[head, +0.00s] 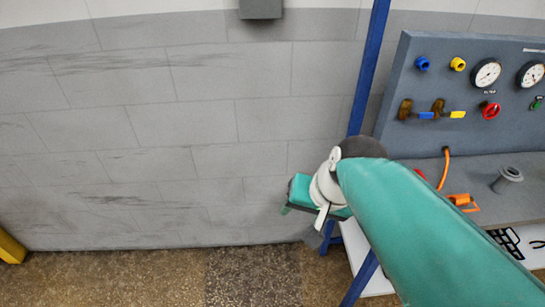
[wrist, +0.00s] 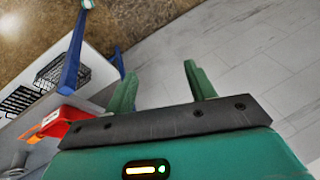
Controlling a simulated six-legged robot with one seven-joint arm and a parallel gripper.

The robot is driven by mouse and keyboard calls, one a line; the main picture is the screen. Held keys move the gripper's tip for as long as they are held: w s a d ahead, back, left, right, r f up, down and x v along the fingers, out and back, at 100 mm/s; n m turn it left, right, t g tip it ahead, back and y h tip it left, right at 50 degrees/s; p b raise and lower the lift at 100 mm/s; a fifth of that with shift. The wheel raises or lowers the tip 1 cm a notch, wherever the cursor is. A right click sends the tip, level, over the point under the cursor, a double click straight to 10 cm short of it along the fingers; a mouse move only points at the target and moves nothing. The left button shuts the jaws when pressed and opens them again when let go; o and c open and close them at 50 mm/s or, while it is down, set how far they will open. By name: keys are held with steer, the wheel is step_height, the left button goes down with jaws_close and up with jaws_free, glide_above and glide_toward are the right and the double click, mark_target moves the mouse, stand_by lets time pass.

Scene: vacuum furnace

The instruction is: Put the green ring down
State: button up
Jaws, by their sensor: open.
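My gripper (wrist: 160,78) is open in the wrist view, its two green fingers apart with nothing between them. In the head view my gripper (head: 300,196) is in front of the grey wall, left of the workbench and close to the blue post. I cannot make out a green ring in either view. A small green part (head: 537,103) shows on the panel at the right edge of the head view, too small and cut off to tell what it is.
The workbench (head: 428,172) at right carries a grey flanged piece (head: 507,178) and an orange item (head: 463,201). Its panel has gauges (head: 486,73) and coloured valves. A blue post (head: 368,70) stands beside it. A white lower shelf holds black racks (wrist: 62,70).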

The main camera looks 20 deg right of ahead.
steer(key=r+n, duration=0.1)
steer(key=s+a+r+n+t+h, duration=0.1)
steer(key=n, duration=0.1)
steer(key=a+r+n, duration=0.1)
steer(key=n, duration=0.1)
steer(key=shift+s+r+h, duration=0.1)
steer(key=shift+s+h, duration=0.1)
steer(key=shift+h, duration=0.2)
steer(key=c, duration=0.4)
steer(key=shift+d, duration=0.1)
steer(key=shift+s+d, duration=0.1)
steer(key=shift+d, duration=0.05)
